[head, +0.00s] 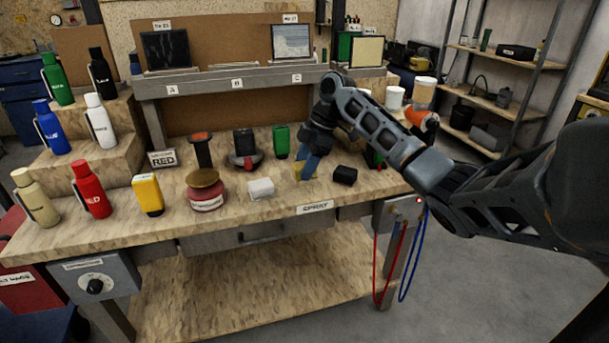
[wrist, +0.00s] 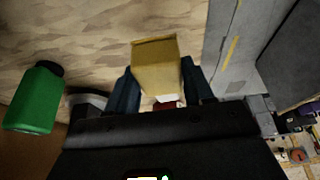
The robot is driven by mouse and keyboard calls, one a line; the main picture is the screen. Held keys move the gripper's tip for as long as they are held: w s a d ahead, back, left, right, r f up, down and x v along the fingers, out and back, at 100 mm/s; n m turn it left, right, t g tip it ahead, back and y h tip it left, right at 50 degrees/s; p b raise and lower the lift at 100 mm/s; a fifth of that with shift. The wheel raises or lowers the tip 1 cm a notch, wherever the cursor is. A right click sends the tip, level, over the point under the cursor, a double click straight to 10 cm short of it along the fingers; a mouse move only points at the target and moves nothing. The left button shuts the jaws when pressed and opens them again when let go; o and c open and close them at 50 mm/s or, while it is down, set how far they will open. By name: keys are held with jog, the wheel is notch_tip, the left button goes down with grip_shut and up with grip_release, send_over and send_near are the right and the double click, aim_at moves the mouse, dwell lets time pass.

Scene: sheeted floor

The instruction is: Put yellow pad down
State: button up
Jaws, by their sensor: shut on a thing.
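The yellow pad (wrist: 155,65) is a small block between the two blue fingers of my gripper (wrist: 160,92) in the wrist view. In the head view my gripper (head: 307,168) reaches down over the right part of the workbench, shut on the yellow pad (head: 298,172), which is partly hidden by the fingers. The pad is at or just above the wooden bench top (head: 235,217); I cannot tell whether it touches.
A green bottle (head: 281,141) stands behind. A red-and-gold jar (head: 206,192) and yellow bottle (head: 148,195) stand further left. Bare wood shows along the front edge.

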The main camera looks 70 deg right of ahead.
jog(key=shift+w+f+p, duration=0.1)
jog(key=shift+f+p, duration=0.4)
jog(key=shift+f, duration=1.4)
jog(key=o, duration=0.9)
jog(key=shift+o, duration=0.2)
jog(key=shift+f, duration=0.2)
jog(key=v, duration=0.2)
jog(key=b+v, duration=0.1)
jog(key=v, duration=0.5)
jog(key=shift+w+a+b, duration=0.1)
jog(key=shift+a+b, duration=0.2)
